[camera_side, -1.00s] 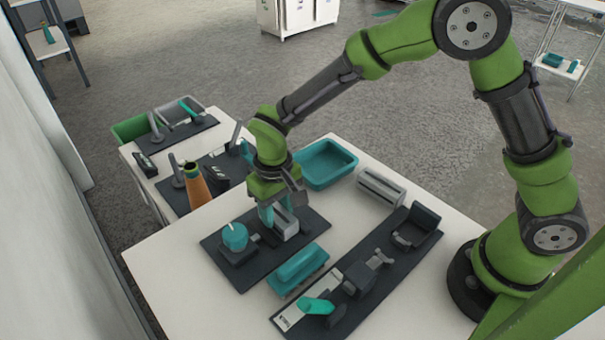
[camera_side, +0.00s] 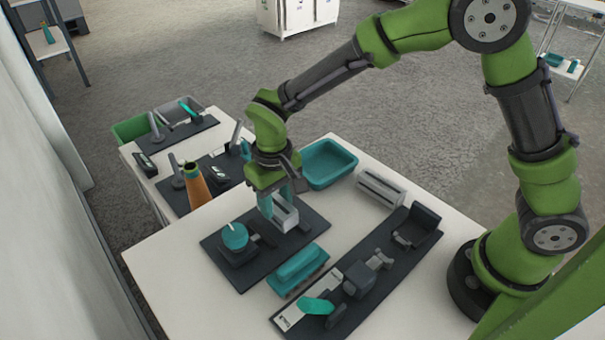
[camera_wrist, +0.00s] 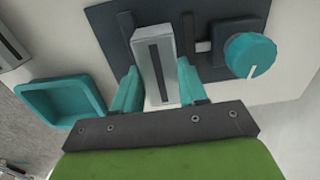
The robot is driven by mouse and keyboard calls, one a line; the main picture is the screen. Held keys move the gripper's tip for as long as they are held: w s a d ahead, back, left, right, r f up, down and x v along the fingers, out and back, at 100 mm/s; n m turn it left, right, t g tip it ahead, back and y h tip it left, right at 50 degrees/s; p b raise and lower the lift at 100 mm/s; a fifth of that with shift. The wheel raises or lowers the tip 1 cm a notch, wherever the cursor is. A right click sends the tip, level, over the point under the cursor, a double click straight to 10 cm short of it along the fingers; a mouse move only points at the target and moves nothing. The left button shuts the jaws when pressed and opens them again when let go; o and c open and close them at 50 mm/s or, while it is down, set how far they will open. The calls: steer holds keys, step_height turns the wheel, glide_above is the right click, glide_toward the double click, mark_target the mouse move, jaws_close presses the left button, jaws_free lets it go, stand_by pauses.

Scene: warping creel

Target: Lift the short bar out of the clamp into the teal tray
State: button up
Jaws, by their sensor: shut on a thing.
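The short bar (camera_side: 286,214) is a light grey block with a dark slot along its top. It also shows in the wrist view (camera_wrist: 155,60). My gripper (camera_wrist: 158,82) is shut on it, one teal finger on each side. In the side view my gripper (camera_side: 279,204) holds the bar over the clamp's dark base (camera_side: 290,236). The clamp has a teal knob (camera_side: 235,236), also in the wrist view (camera_wrist: 250,55), and dark jaws partly hidden by the bar. The open teal tray (camera_side: 328,163) looks empty, behind and right of my gripper; it also shows in the wrist view (camera_wrist: 62,105).
A ridged teal piece (camera_side: 298,268) lies in front of the clamp. A grey slotted block (camera_side: 381,187) stands right of the tray. A dark fixture board (camera_side: 335,290) runs along the right. An orange cone (camera_side: 195,184) stands on the table behind.

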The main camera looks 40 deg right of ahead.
steer(key=shift+r, duration=0.75)
steer(key=shift+r, duration=0.15)
steer(key=shift+r, duration=1.4)
steer(key=shift+s+d+n, duration=0.25)
steer(key=shift+s+n, duration=0.1)
steer(key=shift+n, duration=0.15)
steer(key=s+d+r, duration=0.1)
steer(key=d+r, duration=0.3)
steer(key=d, duration=0.5)
steer(key=d+r, duration=0.4)
steer(key=d, duration=0.6)
steer(key=m, duration=0.2)
glide_toward(323, 169)
step_height(323, 169, down, 5)
steer(key=shift+w+r, duration=0.1)
